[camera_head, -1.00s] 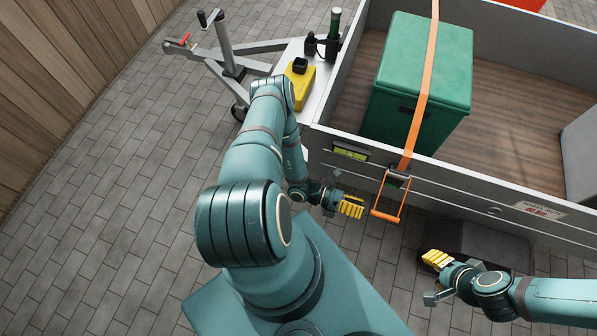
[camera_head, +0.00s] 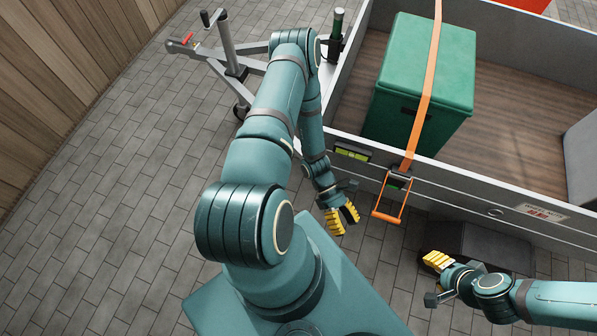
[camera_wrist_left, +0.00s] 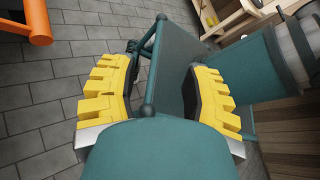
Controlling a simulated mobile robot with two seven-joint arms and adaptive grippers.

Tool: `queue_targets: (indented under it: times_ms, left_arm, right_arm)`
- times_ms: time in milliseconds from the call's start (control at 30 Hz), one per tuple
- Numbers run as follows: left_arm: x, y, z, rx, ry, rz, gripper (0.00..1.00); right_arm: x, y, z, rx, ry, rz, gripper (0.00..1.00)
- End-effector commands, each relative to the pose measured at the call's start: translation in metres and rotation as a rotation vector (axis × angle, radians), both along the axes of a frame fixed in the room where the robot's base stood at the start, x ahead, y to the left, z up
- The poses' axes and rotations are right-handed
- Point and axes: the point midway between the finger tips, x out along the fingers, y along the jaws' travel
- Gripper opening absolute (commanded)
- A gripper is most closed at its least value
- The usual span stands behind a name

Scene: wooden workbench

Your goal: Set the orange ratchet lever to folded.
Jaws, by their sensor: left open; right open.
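The orange ratchet lever (camera_head: 389,217) is a looped handle hanging out and down from the ratchet on the trailer's side wall. An orange strap (camera_head: 425,92) runs from the ratchet up over the green box (camera_head: 416,80). My left gripper (camera_head: 344,219) is open and empty, left of the lever and apart from it, with its yellow fingers pointing down. In the left wrist view the open yellow fingers (camera_wrist_left: 166,95) show nothing between them but my own parts, and an orange bar end (camera_wrist_left: 38,30) shows at the upper left. My right gripper (camera_head: 431,260) is open and empty, below and right of the lever.
The grey trailer side wall (camera_head: 470,197) stands behind the lever, with a small green level (camera_head: 351,153) on it. A dark block (camera_head: 490,247) lies beneath the wall at right. Grey paving (camera_head: 110,200) is clear at left.

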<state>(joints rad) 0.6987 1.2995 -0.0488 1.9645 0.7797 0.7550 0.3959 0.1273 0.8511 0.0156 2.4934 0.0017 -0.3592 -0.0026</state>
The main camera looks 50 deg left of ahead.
Motion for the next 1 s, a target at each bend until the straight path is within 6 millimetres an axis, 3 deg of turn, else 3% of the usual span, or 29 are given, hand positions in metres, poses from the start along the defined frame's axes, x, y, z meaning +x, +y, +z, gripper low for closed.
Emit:
queue_targets:
  times_ms: [433,733,1000]
  left_arm:
    - [-0.009,-0.001,0.025,0.278,-0.446,-0.563,0.48]
    - [0.012,-0.004,0.052,0.417,-0.827,-0.902,0.48]
    - [0.036,-0.02,0.086,0.502,-1.189,-1.143,0.48]
  right_arm:
    - [0.0,0.0,0.001,0.0,0.0,0.0,0.47]
    - [0.0,0.0,0.001,0.0,0.0,0.0,0.47]
    - [0.0,0.0,0.002,0.0,0.0,0.0,0.47]
